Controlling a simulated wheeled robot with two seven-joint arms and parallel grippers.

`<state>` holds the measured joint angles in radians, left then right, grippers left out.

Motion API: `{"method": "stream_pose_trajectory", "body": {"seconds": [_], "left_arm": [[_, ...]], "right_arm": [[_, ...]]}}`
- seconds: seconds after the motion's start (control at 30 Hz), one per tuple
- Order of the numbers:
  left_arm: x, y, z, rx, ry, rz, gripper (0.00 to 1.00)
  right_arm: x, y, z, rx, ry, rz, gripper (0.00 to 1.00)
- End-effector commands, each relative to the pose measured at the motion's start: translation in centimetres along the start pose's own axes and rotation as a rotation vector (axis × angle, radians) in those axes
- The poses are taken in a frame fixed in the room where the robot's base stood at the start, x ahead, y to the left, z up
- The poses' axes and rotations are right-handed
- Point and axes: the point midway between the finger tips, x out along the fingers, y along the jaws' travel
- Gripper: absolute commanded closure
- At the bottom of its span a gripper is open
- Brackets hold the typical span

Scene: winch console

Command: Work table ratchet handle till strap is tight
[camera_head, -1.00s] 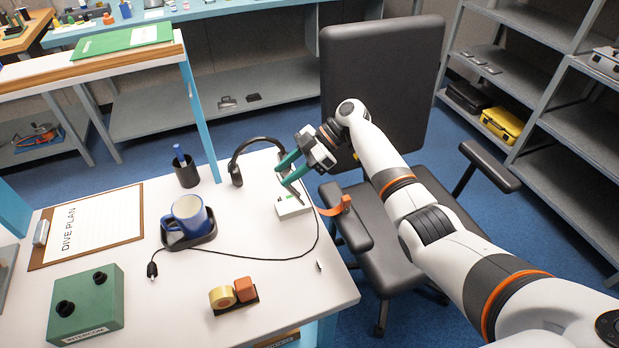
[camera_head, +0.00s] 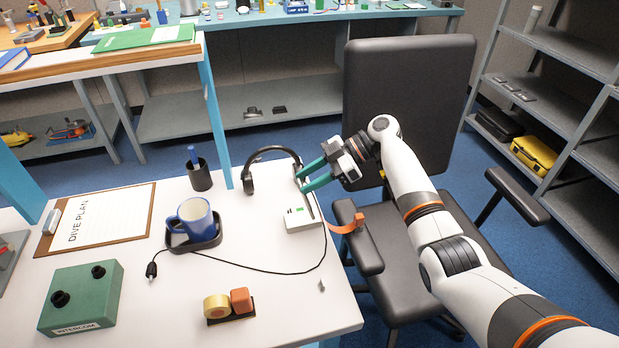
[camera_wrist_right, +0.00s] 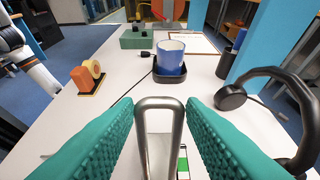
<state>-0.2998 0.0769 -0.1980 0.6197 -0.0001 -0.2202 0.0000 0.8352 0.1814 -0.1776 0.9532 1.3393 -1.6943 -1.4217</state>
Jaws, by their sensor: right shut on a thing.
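The ratchet is a small white box (camera_head: 301,222) with a green mark, near the right edge of the white table (camera_head: 275,300). Its metal handle (camera_head: 310,200) stands up from the box, tilted, and shows as a loop (camera_wrist_right: 160,106) in the right wrist view. An orange strap (camera_head: 346,226) comes off the box's right side over the table edge. I cannot tell how tight it is. My right gripper (camera_head: 301,180) is shut on the handle's upper end, its green fingers on either side of the loop. My left gripper is not in view.
A headset (camera_head: 248,182) lies just left of the handle, its cable crossing the table. A blue mug (camera_head: 190,222) on a black tray, a tape holder (camera_head: 231,316) and a green intercom box (camera_head: 80,297) stand farther left. A black chair (camera_head: 405,262) is close on the right.

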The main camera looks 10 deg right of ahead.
Motion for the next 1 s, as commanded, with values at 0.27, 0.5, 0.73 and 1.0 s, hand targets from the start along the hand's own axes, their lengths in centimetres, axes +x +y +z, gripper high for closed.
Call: {"method": "stream_pose_trajectory", "body": {"seconds": [0.27, 0.5, 0.73, 1.0], "left_arm": [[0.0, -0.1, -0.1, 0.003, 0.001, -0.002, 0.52], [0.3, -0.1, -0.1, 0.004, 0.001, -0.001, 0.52], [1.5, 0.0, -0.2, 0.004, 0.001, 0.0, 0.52], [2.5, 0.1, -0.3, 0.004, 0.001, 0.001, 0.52]], "right_arm": [[0.1, 0.3, -0.7, 0.012, 0.013, 0.01, 0.47], [-0.8, 0.2, -0.6, 0.008, 0.01, 0.005, 0.47], [-5.2, 0.2, -0.8, 0.008, 0.011, 0.002, 0.47], [-10.4, 0.2, -0.9, 0.012, 0.011, 0.004, 0.47]]}}
